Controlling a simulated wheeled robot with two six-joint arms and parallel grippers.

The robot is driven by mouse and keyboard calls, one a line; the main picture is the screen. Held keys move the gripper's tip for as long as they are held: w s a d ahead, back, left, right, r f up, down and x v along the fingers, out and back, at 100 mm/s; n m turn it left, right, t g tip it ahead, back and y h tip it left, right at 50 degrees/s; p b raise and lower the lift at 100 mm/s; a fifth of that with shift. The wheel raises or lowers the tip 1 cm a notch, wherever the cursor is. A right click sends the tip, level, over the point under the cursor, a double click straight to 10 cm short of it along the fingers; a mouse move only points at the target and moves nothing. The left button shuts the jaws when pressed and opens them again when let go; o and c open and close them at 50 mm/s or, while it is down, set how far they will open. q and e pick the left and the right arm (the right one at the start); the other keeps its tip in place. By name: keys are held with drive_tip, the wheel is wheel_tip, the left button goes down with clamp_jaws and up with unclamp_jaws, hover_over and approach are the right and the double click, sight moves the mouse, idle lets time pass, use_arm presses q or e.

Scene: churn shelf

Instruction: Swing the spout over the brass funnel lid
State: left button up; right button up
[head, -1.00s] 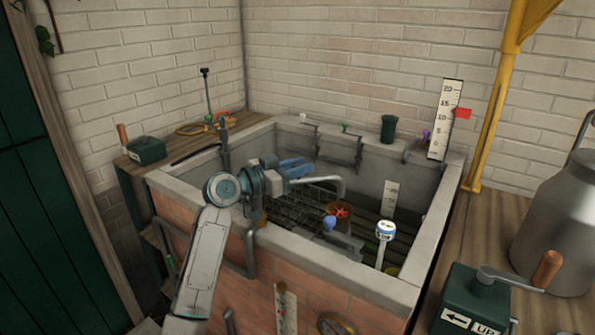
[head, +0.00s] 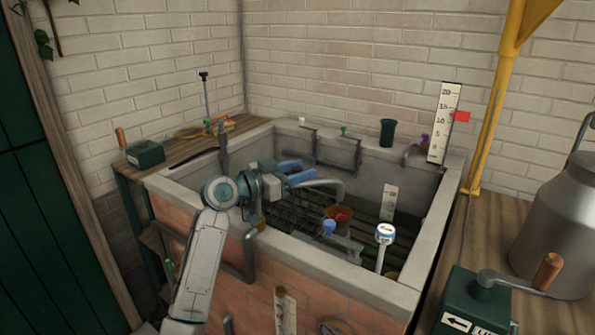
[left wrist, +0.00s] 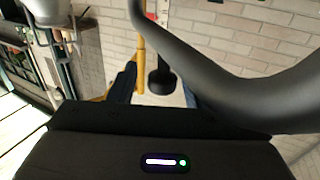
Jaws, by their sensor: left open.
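The spout is a grey curved pipe (head: 322,183) over the stone tub, its free end bent down. The brass funnel lid (head: 338,217), with something red in its bowl, sits inside the tub below and close to that end. My left gripper (head: 306,169) is open, its blue fingers just above and beside the pipe. In the left wrist view a large dark pipe (left wrist: 235,90) crosses in front of the open fingers (left wrist: 160,82). A dark rounded knob (left wrist: 160,80) shows between them; I cannot tell whether anything touches. My right gripper is out of view.
The tub's stone rim (head: 215,161) surrounds a wire rack (head: 290,205). A white-headed gauge (head: 385,234) and a blue knob (head: 328,228) stand near the funnel. A green crank box (head: 470,305) and a metal can (head: 555,230) are at right.

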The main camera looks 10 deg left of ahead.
use_arm(q)
drive_tip(key=shift+a, duration=0.1)
drive_tip(key=shift+s+a, duration=0.25)
drive_tip(key=shift+s, duration=0.05)
drive_tip(key=b+v, duration=0.2)
drive_tip(key=v, duration=0.8)
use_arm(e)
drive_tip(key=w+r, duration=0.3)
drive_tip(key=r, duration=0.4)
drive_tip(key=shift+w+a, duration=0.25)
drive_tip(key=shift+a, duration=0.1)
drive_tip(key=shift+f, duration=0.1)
